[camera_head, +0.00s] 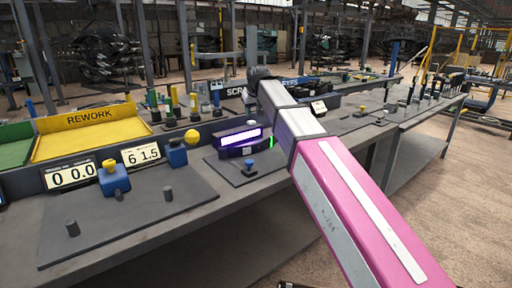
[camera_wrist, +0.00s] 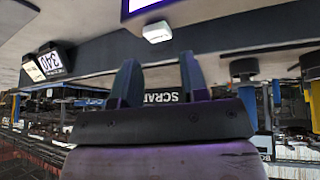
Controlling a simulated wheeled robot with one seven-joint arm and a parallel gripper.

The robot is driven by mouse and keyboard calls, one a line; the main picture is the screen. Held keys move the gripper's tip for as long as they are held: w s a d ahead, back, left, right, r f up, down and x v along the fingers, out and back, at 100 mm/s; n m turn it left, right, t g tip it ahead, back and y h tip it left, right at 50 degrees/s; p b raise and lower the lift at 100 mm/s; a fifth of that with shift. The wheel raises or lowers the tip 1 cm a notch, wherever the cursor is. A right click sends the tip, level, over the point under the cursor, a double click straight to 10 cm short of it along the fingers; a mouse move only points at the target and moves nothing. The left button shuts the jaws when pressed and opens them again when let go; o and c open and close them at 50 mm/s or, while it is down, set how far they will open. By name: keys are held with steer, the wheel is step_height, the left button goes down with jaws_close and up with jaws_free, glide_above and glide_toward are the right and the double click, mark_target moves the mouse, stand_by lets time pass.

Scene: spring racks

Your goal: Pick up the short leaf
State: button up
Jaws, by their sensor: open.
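I cannot make out a short leaf with certainty in either view. My gripper (camera_wrist: 157,62) shows in the wrist view with its two dark fingers apart and nothing between them. In the head view my pink and grey arm reaches from the lower right over the bench, and its far end is above the back part of the bench; the fingers cannot be made out there.
The grey bench (camera_head: 240,203) carries a yellow REWORK tray (camera_head: 88,143), a green tray (camera_head: 15,152), number displays (camera_head: 70,175) and a purple-lit device (camera_head: 240,138). Small posts and blue fixtures (camera_head: 114,178) stand on its plates. Open floor (camera_head: 450,180) lies at right.

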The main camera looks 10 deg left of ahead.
steer(key=s+d+f+n+g+h, duration=0.15)
steer(key=s+n, duration=0.25)
steer(key=n, duration=0.4)
steer(key=n+g+h, duration=0.1)
steer(key=n+g, duration=0.3)
steer(key=n, duration=0.8)
glide_above(256, 153)
steer(key=f, duration=1)
steer(key=shift+w+f, duration=0.3)
steer(key=shift+w, duration=0.05)
jaws_close()
